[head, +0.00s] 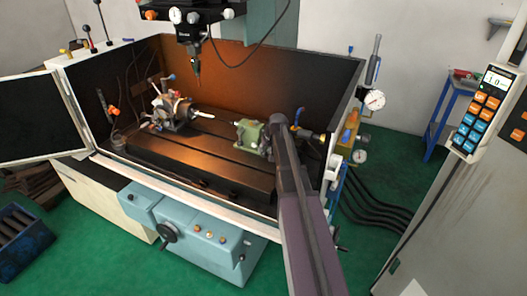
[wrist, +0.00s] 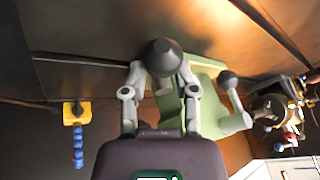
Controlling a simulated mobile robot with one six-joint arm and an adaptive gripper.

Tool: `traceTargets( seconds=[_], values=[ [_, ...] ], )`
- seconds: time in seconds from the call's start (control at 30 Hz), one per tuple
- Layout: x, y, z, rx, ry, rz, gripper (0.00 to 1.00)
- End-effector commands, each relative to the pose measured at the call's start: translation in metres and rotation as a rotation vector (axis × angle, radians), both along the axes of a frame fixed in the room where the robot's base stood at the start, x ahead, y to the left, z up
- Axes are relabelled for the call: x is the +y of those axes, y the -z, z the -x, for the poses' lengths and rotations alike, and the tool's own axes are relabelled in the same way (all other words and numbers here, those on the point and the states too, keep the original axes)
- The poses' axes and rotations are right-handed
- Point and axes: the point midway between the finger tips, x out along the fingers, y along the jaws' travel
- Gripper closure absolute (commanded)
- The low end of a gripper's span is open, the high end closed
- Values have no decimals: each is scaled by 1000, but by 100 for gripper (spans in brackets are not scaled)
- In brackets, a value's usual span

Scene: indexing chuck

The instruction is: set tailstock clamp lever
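The green tailstock (head: 249,135) stands on the right part of the machine table; its pale green body (wrist: 222,118) also shows right of my gripper in the wrist view. My gripper (wrist: 162,68) has its two grey fingers on either side of a dark round knob (wrist: 162,55). The fingertips look close to the knob's sides, but I cannot tell whether they grip it. A second lever with a dark ball (wrist: 228,79) stands to the right. I cannot tell which of the two is the clamp lever. In the head view my arm hides the gripper and part of the tailstock.
The indexing chuck (head: 174,110) stands at the left on the slotted table (head: 190,150), and right in the wrist view (wrist: 272,106). The spindle (head: 196,70) hangs above. The enclosure wall (head: 345,100) is at the right. Table between chuck and tailstock is clear.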

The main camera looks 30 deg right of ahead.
Motion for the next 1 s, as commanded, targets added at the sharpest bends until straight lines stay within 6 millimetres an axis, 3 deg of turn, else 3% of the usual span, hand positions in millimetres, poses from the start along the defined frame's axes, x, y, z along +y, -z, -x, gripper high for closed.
traceTargets(
  seconds=[0.03,0.07,0.1,0.37,1.0],
  values=[
    [0,-1,0,0,-3,1,89],
    [0,-1,0,1,-7,3,98],
    [0,-2,-1,2,-14,5,100],
    [5,-18,-3,15,-146,40,100],
    [27,-87,-10,39,-902,198,100]
  ],
)
